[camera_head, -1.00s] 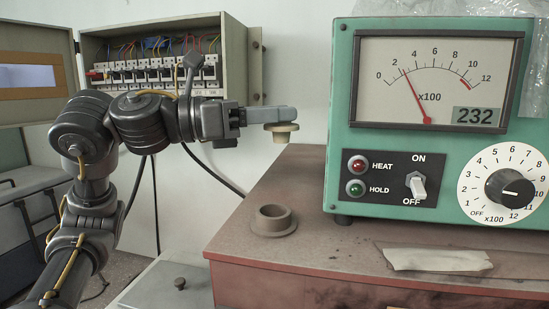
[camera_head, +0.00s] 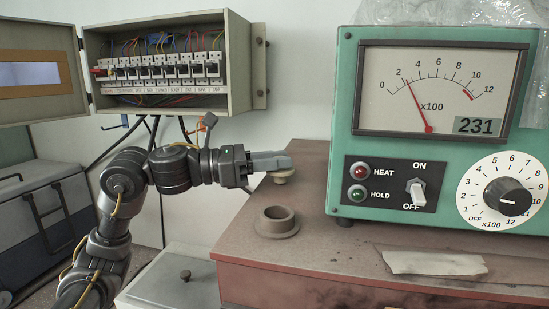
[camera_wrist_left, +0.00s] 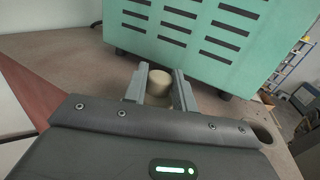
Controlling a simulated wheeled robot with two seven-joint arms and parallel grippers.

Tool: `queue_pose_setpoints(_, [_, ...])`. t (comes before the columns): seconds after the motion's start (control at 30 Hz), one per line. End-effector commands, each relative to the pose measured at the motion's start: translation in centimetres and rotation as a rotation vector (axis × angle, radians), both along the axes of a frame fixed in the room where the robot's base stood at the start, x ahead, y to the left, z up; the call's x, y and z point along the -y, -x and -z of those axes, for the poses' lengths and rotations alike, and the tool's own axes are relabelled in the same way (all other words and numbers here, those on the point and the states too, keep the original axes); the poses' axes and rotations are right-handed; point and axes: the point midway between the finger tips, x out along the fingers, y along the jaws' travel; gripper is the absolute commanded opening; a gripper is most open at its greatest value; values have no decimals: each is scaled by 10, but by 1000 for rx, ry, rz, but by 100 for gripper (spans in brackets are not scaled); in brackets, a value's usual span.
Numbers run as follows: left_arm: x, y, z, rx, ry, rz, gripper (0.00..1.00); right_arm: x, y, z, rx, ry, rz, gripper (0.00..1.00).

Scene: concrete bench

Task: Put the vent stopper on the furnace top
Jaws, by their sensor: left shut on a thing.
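My left gripper (camera_head: 284,163) is shut on the vent stopper (camera_head: 283,177), a small pale beige plug. In the head view the fingers cover its upper part. In the left wrist view the stopper (camera_wrist_left: 158,83) sits between the two fingers (camera_wrist_left: 159,92). The stopper is over the far left part of the reddish-brown furnace top (camera_head: 345,262); I cannot tell whether it touches the surface. A raised round vent collar (camera_head: 276,222) with an open hole stands nearer the front left edge, apart from the stopper. My right gripper is not in view.
A green meter box (camera_head: 343,130) stands on the furnace top, right of my left gripper. A flat pale strip (camera_head: 435,262) lies in front of it. An open breaker box (camera_head: 240,65) hangs on the wall behind my left arm. The surface around the collar is clear.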

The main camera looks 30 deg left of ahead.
Motion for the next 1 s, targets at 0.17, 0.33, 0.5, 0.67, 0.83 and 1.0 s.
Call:
queue_pose_setpoints(0.17, [0, 0, 4, 3, 0, 0, 4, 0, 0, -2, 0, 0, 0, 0])
queue_pose_setpoints(0.33, [0, 0, 4, 3, 0, 0, 4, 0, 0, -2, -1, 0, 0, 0])
queue_pose_setpoints(0.5, [0, 0, 9, 2, 1, 0, 4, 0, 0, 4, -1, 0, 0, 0])
queue_pose_setpoints(0.67, [0, 0, 8, 1, 0, 0, 44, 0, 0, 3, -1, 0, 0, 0])
queue_pose_setpoints(0.83, [0, 0, 8, 1, 0, 0, 49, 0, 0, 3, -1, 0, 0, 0])
queue_pose_setpoints(1.0, [0, 0, 6, 1, 0, 0, 49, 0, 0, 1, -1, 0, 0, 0])
